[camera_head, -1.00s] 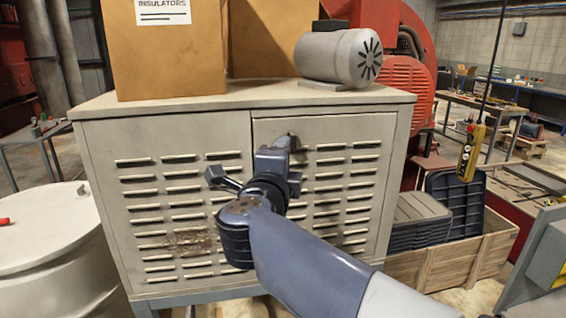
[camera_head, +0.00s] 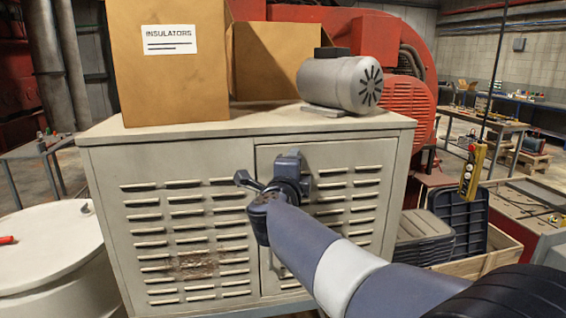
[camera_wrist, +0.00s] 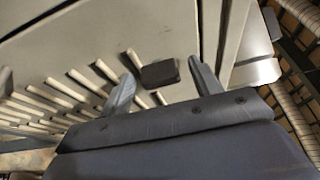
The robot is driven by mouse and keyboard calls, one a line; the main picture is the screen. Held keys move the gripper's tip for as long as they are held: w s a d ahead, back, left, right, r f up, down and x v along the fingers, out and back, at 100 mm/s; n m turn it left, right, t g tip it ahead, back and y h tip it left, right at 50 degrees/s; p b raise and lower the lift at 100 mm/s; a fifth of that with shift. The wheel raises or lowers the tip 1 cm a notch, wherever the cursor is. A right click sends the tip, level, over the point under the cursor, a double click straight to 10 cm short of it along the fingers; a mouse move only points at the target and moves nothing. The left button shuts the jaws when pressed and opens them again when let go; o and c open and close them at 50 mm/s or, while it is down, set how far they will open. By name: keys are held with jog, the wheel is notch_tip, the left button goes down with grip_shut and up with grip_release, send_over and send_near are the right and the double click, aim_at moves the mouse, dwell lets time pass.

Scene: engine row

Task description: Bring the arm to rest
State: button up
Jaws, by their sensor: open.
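My arm reaches in from the lower right of the head view. My gripper (camera_head: 288,165) is in front of the right-hand door of a beige louvred cabinet (camera_head: 165,165), near the door's upper left. In the wrist view my gripper (camera_wrist: 160,70) has its two fingers apart, with a dark block, which looks like the door's latch (camera_wrist: 160,74), showing between them. I cannot tell whether the fingers touch it. In the head view the latch is hidden by my gripper.
A cardboard box labelled "INSULATORS" (camera_head: 170,85) and a grey motor (camera_head: 340,82) stand on the cabinet. A white drum (camera_head: 45,250) is at left. A wooden crate (camera_head: 480,262), dark bins (camera_head: 460,210) and a hanging yellow pendant (camera_head: 472,172) are at right.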

dwell(0.4)
jog(key=s+a+b, duration=0.2)
jog(key=s+b, duration=0.1)
jog(key=s, duration=0.8)
jog(key=w+p, duration=0.1)
jog(key=w, duration=0.2)
jog(key=w+d+p, duration=0.1)
jog(key=w, duration=0.3)
jog(key=w+d+p, duration=0.1)
jog(key=w, duration=0.3)
jog(key=shift+w, duration=0.15)
jog(key=shift+f+n+b, duration=0.4)
jog(key=shift+n+b, duration=0.1)
jog(key=shift+b, duration=0.25)
jog(key=shift+d+r+n+t+y+b, duration=0.1)
jog(key=shift+n+t+y+b, duration=0.85)
jog(key=shift+n, duration=2.65)
jog(key=shift+d+n+t+y+b, duration=0.1)
jog(key=shift+n+t+y+b, duration=0.4)
jog(key=shift+n+y+b, duration=2)
jog(key=shift+d+r+n+t+y+p, duration=0.1)
jog(key=shift+n+t+y+p, duration=0.45)
jog(key=shift+n, duration=4.15)
jog(key=shift+f+b, duration=0.15)
jog(key=shift+b, duration=0.2)
jog(key=shift+s, duration=0.4)
